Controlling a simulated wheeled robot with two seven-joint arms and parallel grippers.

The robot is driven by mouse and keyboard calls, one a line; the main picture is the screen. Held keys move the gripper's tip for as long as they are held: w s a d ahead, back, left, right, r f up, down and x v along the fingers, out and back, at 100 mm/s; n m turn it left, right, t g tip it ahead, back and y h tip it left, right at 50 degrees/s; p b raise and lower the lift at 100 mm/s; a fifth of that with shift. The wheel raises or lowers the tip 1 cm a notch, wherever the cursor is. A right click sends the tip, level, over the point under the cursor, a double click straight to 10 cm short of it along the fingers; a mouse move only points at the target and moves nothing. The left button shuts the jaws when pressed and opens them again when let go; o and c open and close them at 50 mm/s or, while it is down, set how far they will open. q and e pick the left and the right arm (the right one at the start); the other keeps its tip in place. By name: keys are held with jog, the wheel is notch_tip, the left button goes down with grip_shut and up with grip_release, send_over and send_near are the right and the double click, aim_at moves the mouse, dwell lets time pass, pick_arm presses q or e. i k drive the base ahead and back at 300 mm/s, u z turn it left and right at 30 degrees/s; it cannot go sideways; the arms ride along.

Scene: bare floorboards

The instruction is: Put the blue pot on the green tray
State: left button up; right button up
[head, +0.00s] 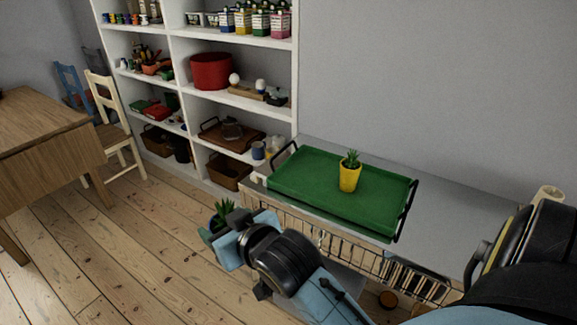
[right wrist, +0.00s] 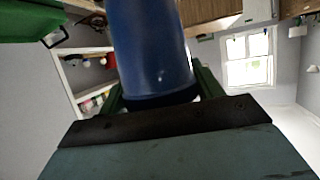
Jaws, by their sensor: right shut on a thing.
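The green tray (head: 310,190), with dark handles at its ends, lies on a grey-topped unit. A yellow pot (head: 349,181) with a small plant stands right of the tray's middle. My right gripper (head: 222,224) is shut on the blue pot (right wrist: 150,50), which fills the upper middle of the right wrist view. My left gripper is not in view.
The grey top (head: 455,205) has free room right of the tray, and wire baskets (head: 340,245) hang below its front. A white shelf (head: 170,70) full of goods stands behind left. A wooden table (head: 40,130) and a chair (head: 115,135) stand at the left.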

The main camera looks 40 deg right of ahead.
aim_at(317, 177)
jog(key=u, duration=0.05)
jog(key=i, duration=1.45)
jog(key=z, duration=1.4)
jog(key=i, duration=0.65)
jog(key=z, duration=0.65)
